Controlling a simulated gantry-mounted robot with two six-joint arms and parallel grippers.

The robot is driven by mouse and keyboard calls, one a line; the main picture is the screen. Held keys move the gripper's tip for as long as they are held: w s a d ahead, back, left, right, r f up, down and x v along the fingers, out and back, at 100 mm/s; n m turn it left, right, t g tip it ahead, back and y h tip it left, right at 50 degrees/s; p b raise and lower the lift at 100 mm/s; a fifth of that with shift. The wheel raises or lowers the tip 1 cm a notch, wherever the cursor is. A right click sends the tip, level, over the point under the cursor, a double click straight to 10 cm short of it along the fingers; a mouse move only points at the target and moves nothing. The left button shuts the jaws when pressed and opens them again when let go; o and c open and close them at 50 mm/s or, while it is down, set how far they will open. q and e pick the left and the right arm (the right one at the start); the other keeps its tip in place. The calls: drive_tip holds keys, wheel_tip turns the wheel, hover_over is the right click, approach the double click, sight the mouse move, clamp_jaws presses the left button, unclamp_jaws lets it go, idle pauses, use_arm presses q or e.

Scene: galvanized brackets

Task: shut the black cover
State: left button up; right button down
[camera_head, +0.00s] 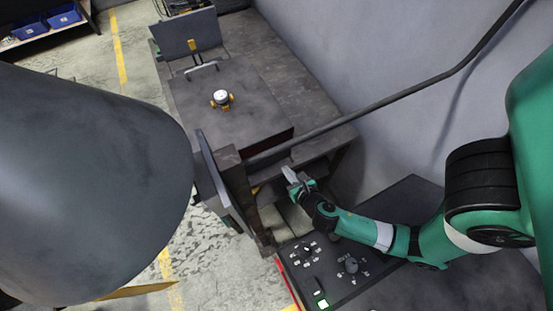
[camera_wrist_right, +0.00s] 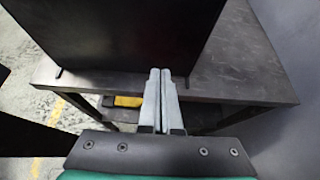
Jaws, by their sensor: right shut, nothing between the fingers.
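My right gripper (camera_head: 290,175) reaches in from the right, beside the near end of the dark workbench. Its pale fingers are together with nothing between them; they also show in the right wrist view (camera_wrist_right: 161,75). In that view a large flat black panel (camera_wrist_right: 120,35), which looks like the black cover, stands up from the bench top, with small dark tabs at its lower edge. The fingertips appear in front of its lower edge; I cannot tell the gap. Which surface of it shows in the head view is unclear. My left gripper is out of view.
A grey upright panel (camera_head: 190,35) stands at the bench's far end. A white-topped knob (camera_head: 221,97) sits on a flat grey surface. A control box with knobs and a lit green button (camera_head: 323,304) lies at the front.

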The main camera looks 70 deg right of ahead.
sight(272, 151)
drive_tip(key=w+d, duration=0.1)
drive_tip(key=w+d+f, duration=0.1)
drive_tip(key=w+d, duration=0.1)
drive_tip(key=w+d+f, duration=0.1)
drive_tip(key=w+d, duration=0.1)
drive_tip(key=shift+w+d, duration=0.15)
drive_tip(key=shift+d, duration=0.05)
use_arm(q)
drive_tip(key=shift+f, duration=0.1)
use_arm(e)
drive_tip(key=shift+w+d+f, duration=0.1)
drive_tip(key=shift+w+d, duration=0.15)
drive_tip(key=shift+w, duration=0.1)
